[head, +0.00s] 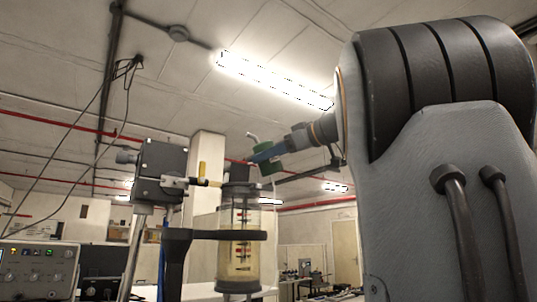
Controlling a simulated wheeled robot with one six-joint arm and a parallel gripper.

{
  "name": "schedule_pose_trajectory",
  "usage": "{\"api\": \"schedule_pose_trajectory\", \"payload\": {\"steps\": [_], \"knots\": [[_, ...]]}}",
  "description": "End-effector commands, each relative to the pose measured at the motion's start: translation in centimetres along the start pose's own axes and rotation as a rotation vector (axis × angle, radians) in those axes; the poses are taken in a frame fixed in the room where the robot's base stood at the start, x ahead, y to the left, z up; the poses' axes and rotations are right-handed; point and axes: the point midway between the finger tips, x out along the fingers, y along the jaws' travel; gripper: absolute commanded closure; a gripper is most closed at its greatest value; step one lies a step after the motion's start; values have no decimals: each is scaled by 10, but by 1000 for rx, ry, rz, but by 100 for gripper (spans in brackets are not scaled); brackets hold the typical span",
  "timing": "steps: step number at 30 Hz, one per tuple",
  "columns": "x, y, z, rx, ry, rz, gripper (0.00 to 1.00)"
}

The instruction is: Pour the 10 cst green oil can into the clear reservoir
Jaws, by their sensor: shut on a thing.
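A green can (263,146) with a pale spout at its upper left is up in the air in the middle of the head view. My gripper (267,151) is shut on it, and its blue-grey fingers cover part of the can. The can looks tilted; no flow from it can be made out. Below and a little left stands a clear cylinder (238,262) with yellowish liquid and several coloured marks inside. A dark-rimmed top (239,189) sits on it; I cannot tell whether this is the clear reservoir's opening. The can is above this top, apart from it. No label is readable.
A dark clamp arm (205,234) on a stand holds the cylinder. A dark box (161,170) with a fitting stands left of it. An instrument panel (37,268) is at lower left. A thin clear line hangs right of the cylinder.

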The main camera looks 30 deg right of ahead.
Motion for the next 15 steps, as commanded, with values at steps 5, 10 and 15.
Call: {"api": "schedule_pose_trajectory", "payload": {"steps": [5, 10, 15], "knots": [[-2, 1, -1, -19, -6, 2, 85], [-2, 2, -1, -31, -10, 2, 85], [-3, 2, -1, -36, -12, 2, 85]]}}
